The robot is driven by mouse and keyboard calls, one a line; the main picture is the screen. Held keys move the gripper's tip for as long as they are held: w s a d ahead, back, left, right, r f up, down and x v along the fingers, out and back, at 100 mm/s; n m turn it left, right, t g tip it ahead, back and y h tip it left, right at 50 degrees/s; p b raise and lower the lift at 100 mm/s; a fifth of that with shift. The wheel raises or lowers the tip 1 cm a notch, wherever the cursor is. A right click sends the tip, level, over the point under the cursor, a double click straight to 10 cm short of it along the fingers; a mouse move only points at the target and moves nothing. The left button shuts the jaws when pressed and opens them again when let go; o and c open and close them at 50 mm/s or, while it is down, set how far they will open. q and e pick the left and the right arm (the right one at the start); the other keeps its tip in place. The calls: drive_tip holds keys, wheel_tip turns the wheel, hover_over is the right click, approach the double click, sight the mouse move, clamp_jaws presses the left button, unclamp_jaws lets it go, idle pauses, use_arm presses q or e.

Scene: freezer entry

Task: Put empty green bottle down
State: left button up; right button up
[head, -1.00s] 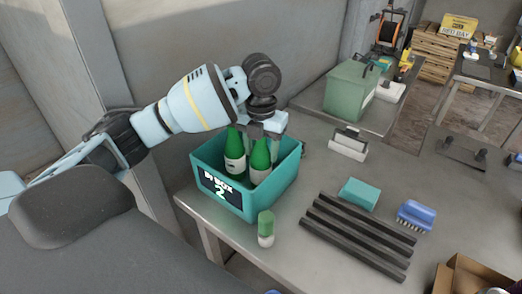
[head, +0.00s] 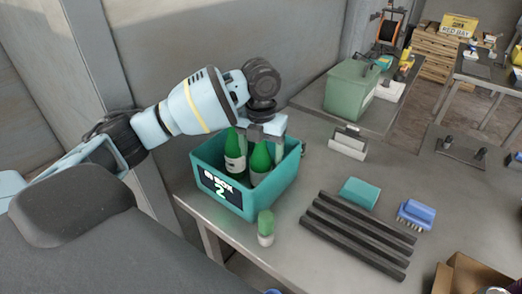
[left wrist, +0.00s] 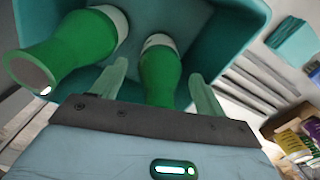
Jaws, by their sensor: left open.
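A teal box (head: 285,185) marked "BOX 2" stands on the grey table at the left. Two green bottles with white bands are inside it: one at the left (head: 235,155) and one at the right (head: 261,160). My left gripper (head: 264,143) is over the box, its fingers spread around the upper part of the right bottle. In the left wrist view, this bottle (left wrist: 160,75) stands between the two open fingers with gaps beside it. The other bottle (left wrist: 75,40) is outside the fingers to the left. The bottles' bases are hidden. My right gripper is not in view.
A small green-and-white bottle (head: 265,228) stands in front of the box. Dark bars (head: 355,235), a teal block (head: 360,194) and a blue brush (head: 416,214) lie to the right. A green bin (head: 350,88) stands behind. The table right of the box is partly clear.

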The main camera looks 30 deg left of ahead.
use_arm(q)
wheel_tip(320, 180, up, 12)
drive_tip(key=shift+r+p, duration=0.1)
drive_tip(key=shift+p, duration=0.4)
